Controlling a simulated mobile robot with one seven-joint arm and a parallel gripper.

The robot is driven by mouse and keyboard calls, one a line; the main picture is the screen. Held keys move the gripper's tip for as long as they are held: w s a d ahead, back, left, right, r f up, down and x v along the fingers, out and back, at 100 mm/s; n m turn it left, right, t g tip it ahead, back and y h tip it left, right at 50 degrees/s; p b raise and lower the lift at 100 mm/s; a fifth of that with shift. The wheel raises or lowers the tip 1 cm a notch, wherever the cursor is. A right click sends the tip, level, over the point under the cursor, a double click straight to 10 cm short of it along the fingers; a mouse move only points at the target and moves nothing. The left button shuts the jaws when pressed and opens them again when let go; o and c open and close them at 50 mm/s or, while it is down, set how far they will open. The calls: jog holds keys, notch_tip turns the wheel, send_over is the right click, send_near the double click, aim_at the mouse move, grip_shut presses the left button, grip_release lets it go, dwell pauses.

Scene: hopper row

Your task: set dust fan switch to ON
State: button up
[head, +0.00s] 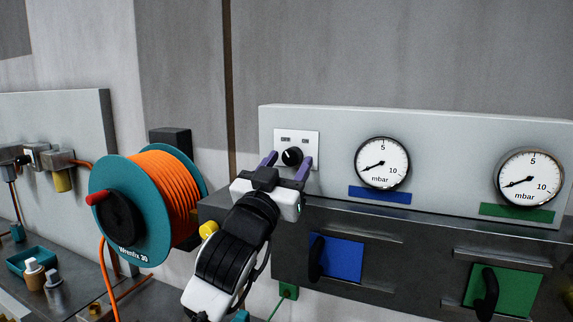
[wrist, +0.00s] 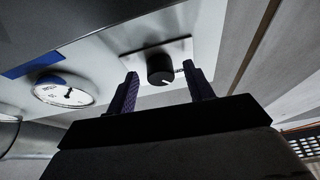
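The dust fan switch is a black rotary knob (head: 292,156) with a white pointer line on a white plate (head: 311,138), mounted at the left end of the grey panel. Two small labels sit above the knob, too small to read. In the head view the pointer leans toward the upper left. The knob also shows in the wrist view (wrist: 161,69). My gripper (head: 287,163) is open, with its two purple fingers apart on either side of the knob. In the wrist view the fingers (wrist: 160,92) point at the plate, and the knob sits between and beyond their tips, with no contact visible.
Two mbar gauges (head: 382,163) (head: 530,177) are right of the switch, above blue and green labels. Below is a dark metal housing (head: 410,240) with blue and green handled panels. An orange hose reel (head: 130,210) stands close to my arm's left.

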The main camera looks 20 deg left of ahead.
jog(key=c, duration=1)
jog(key=shift+o, duration=0.2)
jog(key=shift+f+m+b, duration=0.1)
jog(key=shift+m+b, duration=0.3)
jog(key=shift+b, duration=0.05)
jog(key=m+h+b, duration=0.2)
jog(key=shift+a+f+m, duration=0.1)
jog(key=shift+a+m, duration=0.05)
jog(key=shift+m, duration=0.15)
jog(key=m+h+b, duration=0.1)
jog(key=m, duration=0.1)
jog(key=m+g+h+b, duration=0.1)
jog(key=m+b, duration=0.1)
jog(key=m, duration=0.1)
jog(key=shift+a+g, duration=0.1)
jog(key=shift+g, duration=0.2)
jog(key=m, duration=0.2)
jog(key=m+g+h+b, duration=0.1)
jog(key=m, duration=0.1)
jog(key=m+h, duration=0.1)
jog(key=shift+a+r+m+g, duration=0.15)
jog(key=shift+r+m+g, duration=0.25)
jog(key=shift+a+r+m+g+h, duration=0.15)
jog(key=shift+m+g, duration=0.25)
jog(key=shift+m, duration=0.6)
jog(key=shift+d+m+g+h, duration=0.15)
jog(key=shift+m+g, duration=0.25)
jog(key=shift+m, duration=0.6)
jog(key=shift+a, duration=0.15)
